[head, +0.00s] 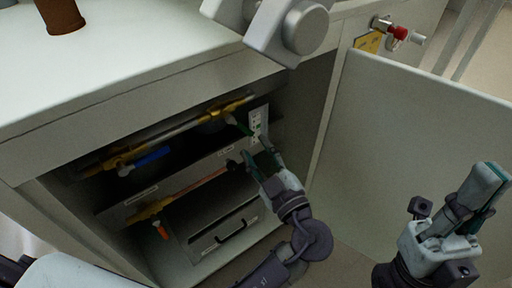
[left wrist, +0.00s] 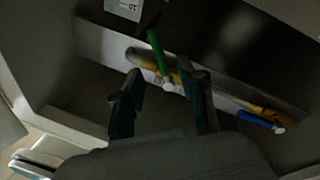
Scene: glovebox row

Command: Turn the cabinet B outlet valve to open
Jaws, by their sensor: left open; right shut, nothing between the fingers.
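Inside the open cabinet, an upper brass pipe carries a valve with a green handle (head: 240,126) at its right end and one with a blue handle (head: 152,159) at its left. A lower pipe has an orange handle (head: 161,231). I cannot read which is the outlet valve. My left gripper (head: 259,157) is open inside the cabinet, just below and right of the green handle. In the left wrist view the green handle (left wrist: 156,48) stands ahead of the open fingers (left wrist: 163,90), its lower end between them. My right gripper (head: 492,195) is shut and empty, outside by the door.
The open cabinet door (head: 415,150) stands to the right of my left arm. A white socket plate (head: 258,122) is on the cabinet's inner wall. A drawer with a black handle (head: 236,233) lies below the pipes. A red valve (head: 400,33) is outside, at upper right.

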